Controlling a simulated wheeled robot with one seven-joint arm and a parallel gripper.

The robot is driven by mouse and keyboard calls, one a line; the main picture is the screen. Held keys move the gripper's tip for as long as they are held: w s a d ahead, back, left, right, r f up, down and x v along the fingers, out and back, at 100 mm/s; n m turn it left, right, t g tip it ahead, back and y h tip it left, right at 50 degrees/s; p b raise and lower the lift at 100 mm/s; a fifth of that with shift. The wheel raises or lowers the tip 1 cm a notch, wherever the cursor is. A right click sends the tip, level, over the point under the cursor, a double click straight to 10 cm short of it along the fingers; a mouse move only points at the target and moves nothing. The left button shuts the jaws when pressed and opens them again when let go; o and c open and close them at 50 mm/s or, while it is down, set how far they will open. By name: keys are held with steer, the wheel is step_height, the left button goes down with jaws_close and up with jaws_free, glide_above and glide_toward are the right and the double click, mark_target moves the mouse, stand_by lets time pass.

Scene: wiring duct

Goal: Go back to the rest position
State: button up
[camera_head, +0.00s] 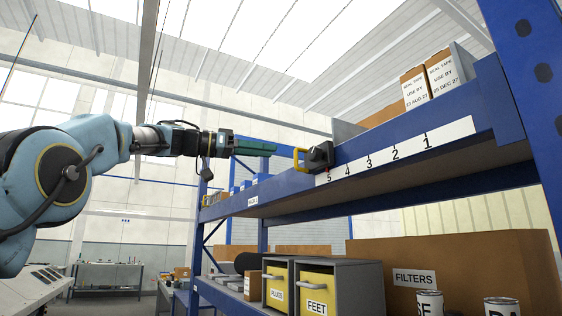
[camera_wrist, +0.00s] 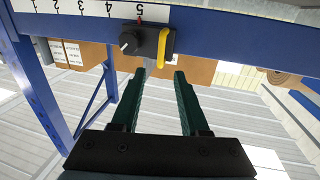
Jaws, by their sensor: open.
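My gripper (camera_head: 272,147) is at the end of my arm, which reaches in from the left in the head view. In the wrist view its two green fingers (camera_wrist: 158,78) are apart with nothing between them. A black device with a round knob (camera_wrist: 130,40) and a yellow handle (camera_wrist: 166,47) sits on the blue shelf beam, near the number 5. In the head view the black device (camera_head: 319,157) and its yellow handle (camera_head: 299,158) lie just right of my fingertips. A small gap shows between fingertips and handle.
The blue shelf beam (camera_head: 490,118) carries a numbered white strip (camera_head: 400,150) and boxes labelled seal tape (camera_head: 443,73). Below are yellow-fronted drawers (camera_head: 316,293), a filters box (camera_head: 480,262) and cans. A blue upright (camera_head: 535,60) stands at the right. Open room lies left of the shelf.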

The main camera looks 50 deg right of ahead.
steer(key=shift+v, duration=0.9)
steer(key=w+a+f+n+t+y, duration=0.1)
steer(key=w+a+f+n+t, duration=0.1)
steer(key=w+f+n+t, duration=0.45)
steer(key=w+a+f+n+t+y, duration=0.1)
steer(key=w+a+f+n+y, duration=0.15)
steer(key=w+f, duration=0.75)
steer(key=w+a+f+n+t+y, duration=0.25)
steer(key=a+f, duration=0.45)
steer(key=f, duration=0.4)
steer(key=w+a+f+n+t+y, duration=0.15)
steer(key=a+f+n, duration=0.25)
steer(key=a+f, duration=0.5)
steer(key=s+a+f+n+y, duration=0.2)
steer(key=s+a+f, duration=0.1)
steer(key=a+f, duration=0.55)
steer(key=s+a+f+n+y, duration=0.2)
steer(key=a+f+n+y, duration=0.1)
steer(key=a+f, duration=0.5)
steer(key=s+a+f+n+y, duration=0.1)
steer(key=s+a+f, duration=0.3)
steer(key=s+a, duration=0.2)
steer(key=s+a+f+n+g+y, duration=0.1)
steer(key=s+a+f+y, duration=0.1)
steer(key=s+a+f, duration=0.3)
steer(key=s+a, duration=0.2)
steer(key=a, duration=0.2)
steer(key=shift+a+f, duration=0.2)
steer(key=shift+a, duration=0.1)
